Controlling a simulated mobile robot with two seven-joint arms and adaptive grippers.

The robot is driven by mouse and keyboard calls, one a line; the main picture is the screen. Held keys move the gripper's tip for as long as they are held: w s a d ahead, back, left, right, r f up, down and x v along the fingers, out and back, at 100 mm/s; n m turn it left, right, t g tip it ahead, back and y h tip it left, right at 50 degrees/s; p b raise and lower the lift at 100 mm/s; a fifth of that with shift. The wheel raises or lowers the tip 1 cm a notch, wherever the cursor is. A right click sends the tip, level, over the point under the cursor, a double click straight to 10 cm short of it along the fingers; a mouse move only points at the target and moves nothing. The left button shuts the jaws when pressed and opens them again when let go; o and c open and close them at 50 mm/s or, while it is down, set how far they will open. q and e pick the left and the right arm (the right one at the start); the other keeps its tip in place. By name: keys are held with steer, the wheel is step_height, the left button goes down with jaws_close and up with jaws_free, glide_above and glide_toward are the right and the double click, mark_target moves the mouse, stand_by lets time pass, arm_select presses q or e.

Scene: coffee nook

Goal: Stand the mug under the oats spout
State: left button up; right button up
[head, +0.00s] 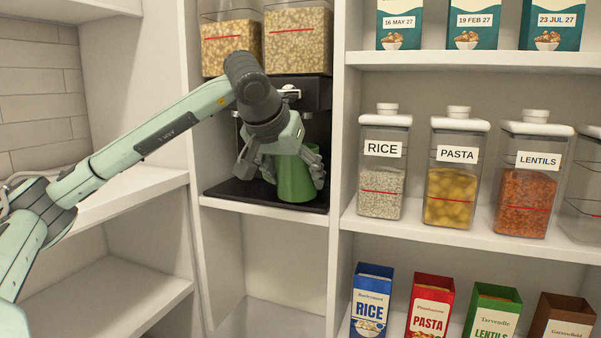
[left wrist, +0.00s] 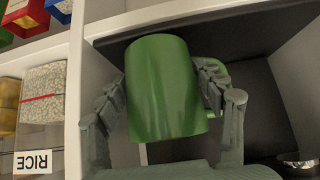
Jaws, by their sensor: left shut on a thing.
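The green mug (head: 296,180) is upright in the dispenser bay, toward its right side, over the black base tray (head: 232,192). I cannot tell whether its bottom touches the tray. My left gripper (head: 293,172) is shut on the mug, with a finger on each side of its body. In the left wrist view the mug (left wrist: 162,88) is between both fingers, and its handle (left wrist: 222,76) shows at the right, behind one finger. The dispenser has two clear hoppers of flakes, left (head: 232,42) and right (head: 299,38). The spouts are mostly hidden by my wrist. My right gripper is out of view.
A white upright panel (head: 337,150) stands close to the right of the bay. Beyond it are jars of rice (head: 382,165), pasta (head: 455,170) and lentils (head: 527,175). Boxes stand on shelves above and below. The shelf at the left (head: 110,195) is empty.

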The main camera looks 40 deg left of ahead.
arm_select(q)
steer(key=w, duration=0.3)
steer(key=shift+a, duration=0.3)
steer(key=shift+a+f, duration=0.1)
steer(key=shift+f, duration=0.2)
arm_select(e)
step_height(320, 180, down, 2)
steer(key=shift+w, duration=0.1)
arm_select(q)
steer(key=o, duration=1.3)
steer(key=shift+o, duration=1.4)
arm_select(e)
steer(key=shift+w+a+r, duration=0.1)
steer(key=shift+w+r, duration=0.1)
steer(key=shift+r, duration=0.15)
